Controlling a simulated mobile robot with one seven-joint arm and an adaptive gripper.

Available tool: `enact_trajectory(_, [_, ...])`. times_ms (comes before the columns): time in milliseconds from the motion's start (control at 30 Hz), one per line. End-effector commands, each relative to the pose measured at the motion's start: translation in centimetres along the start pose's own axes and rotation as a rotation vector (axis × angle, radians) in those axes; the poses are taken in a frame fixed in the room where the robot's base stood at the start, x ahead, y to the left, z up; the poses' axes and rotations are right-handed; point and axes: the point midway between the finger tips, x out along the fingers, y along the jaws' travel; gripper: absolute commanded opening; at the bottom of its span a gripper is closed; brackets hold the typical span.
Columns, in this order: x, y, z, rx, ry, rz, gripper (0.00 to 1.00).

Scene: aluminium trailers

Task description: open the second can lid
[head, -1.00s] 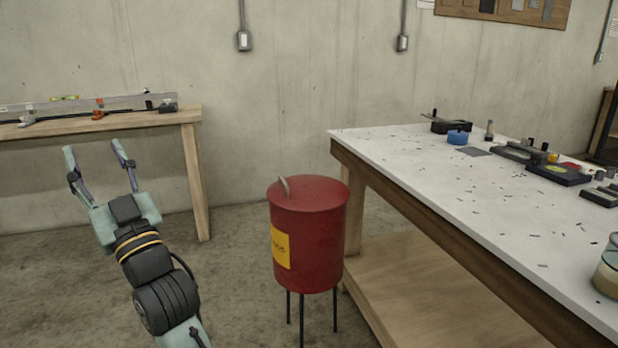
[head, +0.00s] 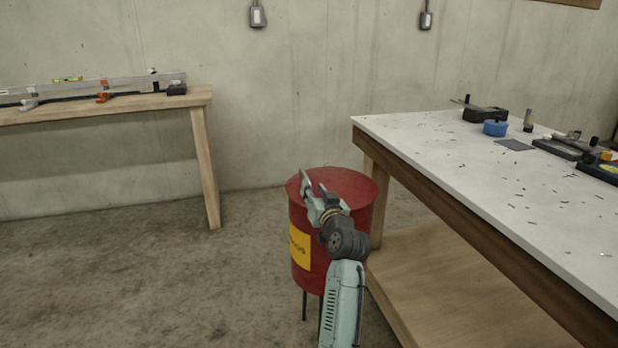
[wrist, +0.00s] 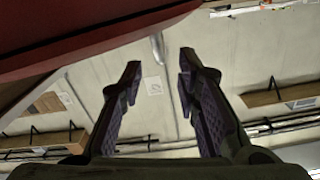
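One red can (head: 354,190) with a yellow label stands on thin dark legs between the benches; its round lid is down. No other lidded can of this kind is in view. My gripper (head: 313,181) is at the left front of the lid, its fingers pointing away from me and overlapping the lid's handle area. In the wrist view my gripper (wrist: 160,62) is open, with a clear gap between the fingers. The can's red surface (wrist: 70,45) fills the upper left there.
A white-topped workbench (head: 440,150) with scattered metal bits and tools stands close on the can's right. A wooden bench (head: 150,103) with a level and clamps stands at the left. The concrete floor (head: 130,260) left of the can is clear.

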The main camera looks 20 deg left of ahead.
Motion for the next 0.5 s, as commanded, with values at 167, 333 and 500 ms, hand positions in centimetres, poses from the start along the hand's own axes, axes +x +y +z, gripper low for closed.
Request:
enact_trajectory(167, [3.7,-0.1,-0.2,0.001,0.0,-0.001,0.3])
enact_trajectory(333, [6.1,-0.1,-0.2,0.0,0.001,-0.001,0.3])
enact_trajectory(500, [7.3,-0.1,-0.1,0.0,0.001,0.0,0.3])
